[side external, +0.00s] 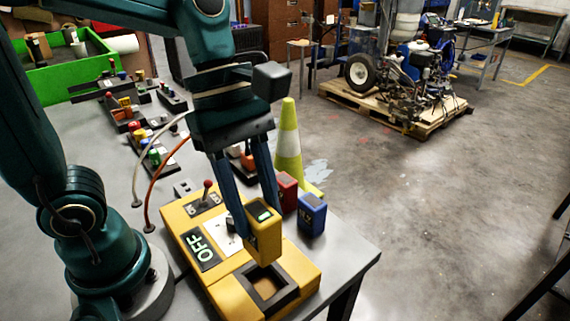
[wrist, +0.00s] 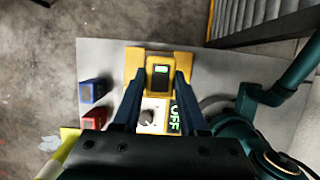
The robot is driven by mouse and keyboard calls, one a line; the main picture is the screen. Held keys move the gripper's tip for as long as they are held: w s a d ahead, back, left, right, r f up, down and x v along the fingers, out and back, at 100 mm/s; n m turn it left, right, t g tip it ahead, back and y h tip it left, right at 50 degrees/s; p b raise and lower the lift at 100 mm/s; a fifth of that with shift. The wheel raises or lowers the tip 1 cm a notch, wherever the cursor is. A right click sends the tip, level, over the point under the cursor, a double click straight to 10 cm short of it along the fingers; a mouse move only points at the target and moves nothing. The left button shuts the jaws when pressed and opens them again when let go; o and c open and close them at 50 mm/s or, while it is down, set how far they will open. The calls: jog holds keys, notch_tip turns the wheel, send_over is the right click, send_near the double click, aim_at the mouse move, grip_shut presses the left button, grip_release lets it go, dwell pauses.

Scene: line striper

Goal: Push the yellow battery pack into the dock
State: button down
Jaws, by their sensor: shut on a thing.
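The yellow battery pack (side external: 263,243) is upright between the two blue fingers of my gripper (side external: 260,218), which is shut on it. Its dark top has a lit green display. The dock (side external: 292,297) is a square, black-rimmed opening in the yellow station's front end. In the side view the pack's lower end appears above the dock's back edge, apart from the opening. In the wrist view the pack (wrist: 159,75) sits between the fingertips (wrist: 158,88) and hides the dock opening beneath it.
The yellow station (side external: 220,291) has an OFF panel (side external: 201,248) and a red-knobbed lever (side external: 207,190). A blue pack (side external: 312,215) and a red pack (side external: 287,190) stand beside it. A striped cone (side external: 289,145) rises behind. The grey table's right corner is bare.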

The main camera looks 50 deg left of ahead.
jog(key=shift+f, duration=2.75)
jog(key=shift+f, duration=2.1)
jog(key=shift+c, duration=1.8)
grip_release()
jog(key=o, duration=0.3)
jog(key=shift+r, duration=0.1)
jog(key=v, duration=0.7)
